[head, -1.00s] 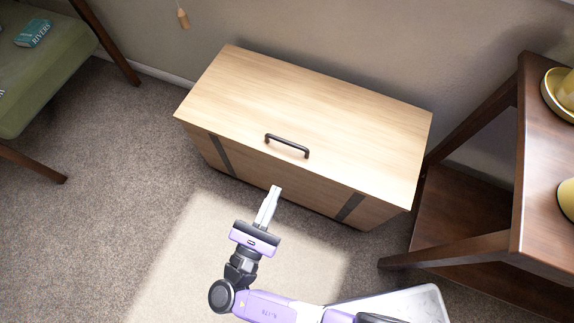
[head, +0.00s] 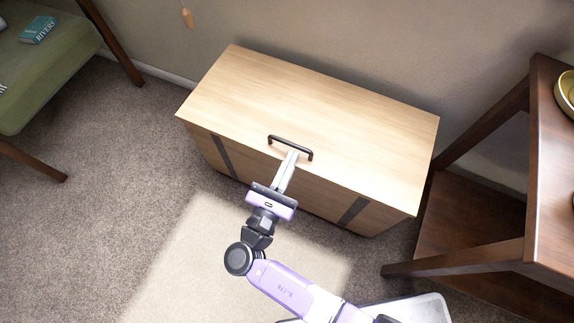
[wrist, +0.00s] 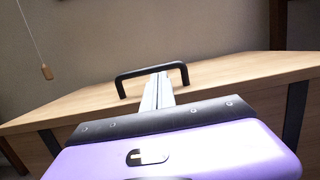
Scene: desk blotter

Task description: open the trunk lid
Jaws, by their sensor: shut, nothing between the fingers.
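The trunk is a light wooden box with dark vertical straps, against the wall. Its lid (head: 330,110) is down. A dark bar handle (head: 290,147) stands near the lid's front edge; it also shows in the wrist view (wrist: 150,70). My gripper (head: 293,155) is shut and empty, with its fingertips at the handle, near the middle of the bar. In the wrist view the fingers (wrist: 158,85) point at the handle opening, below the bar. I cannot tell whether they touch the handle.
A dark wooden side table (head: 550,170) stands close to the trunk's right end. A green seat (head: 45,75) with a teal book (head: 36,30) is at the left. A cord with a wooden pull (head: 188,18) hangs by the wall. The carpet left of the trunk is free.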

